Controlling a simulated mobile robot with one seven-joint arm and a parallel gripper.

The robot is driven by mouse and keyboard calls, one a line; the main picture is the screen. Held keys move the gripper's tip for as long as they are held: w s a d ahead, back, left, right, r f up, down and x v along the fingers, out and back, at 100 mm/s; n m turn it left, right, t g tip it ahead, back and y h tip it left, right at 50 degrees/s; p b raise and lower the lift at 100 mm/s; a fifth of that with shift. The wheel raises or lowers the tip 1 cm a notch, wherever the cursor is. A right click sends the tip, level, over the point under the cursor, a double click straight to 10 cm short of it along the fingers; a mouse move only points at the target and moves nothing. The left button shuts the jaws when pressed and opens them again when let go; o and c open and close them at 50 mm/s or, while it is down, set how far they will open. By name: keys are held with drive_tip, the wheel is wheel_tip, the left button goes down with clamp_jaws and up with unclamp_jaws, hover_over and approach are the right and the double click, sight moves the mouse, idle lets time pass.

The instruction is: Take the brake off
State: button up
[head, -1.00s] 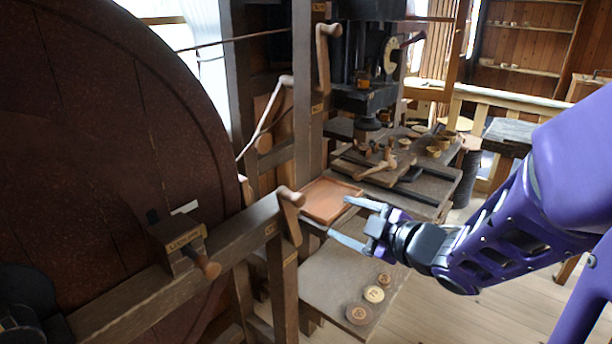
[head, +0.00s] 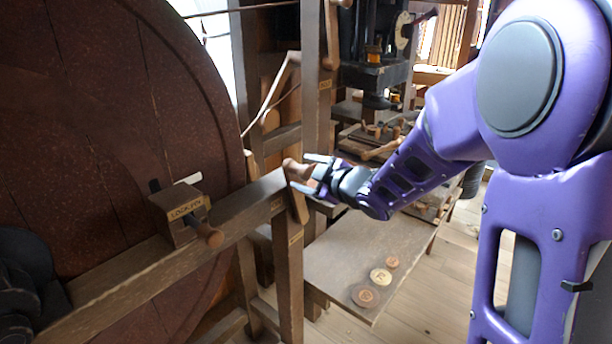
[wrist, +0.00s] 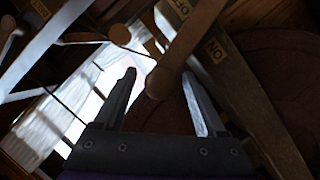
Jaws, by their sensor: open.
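A wooden lever with a rounded grip (head: 296,168) stands at the right end of the beam beside the big wheel. I take it for the brake handle. In the wrist view the lever (wrist: 187,45) runs between an OFF label (wrist: 180,8) and an ON label (wrist: 215,50). My gripper (head: 309,173) is open at the grip, coming from the right. In the wrist view the grip's round end lies between the two fingers (wrist: 160,74), with gaps on both sides. I cannot tell whether either finger touches it.
The large dark red wheel (head: 100,120) fills the left. A block marked LOCK PIN (head: 182,213) with a wooden knob sits on the beam (head: 150,255). A post (head: 289,280) stands below the lever. A low bench (head: 335,265) holds round wooden discs (head: 381,275).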

clamp_jaws()
idle(0.4)
idle(1.1)
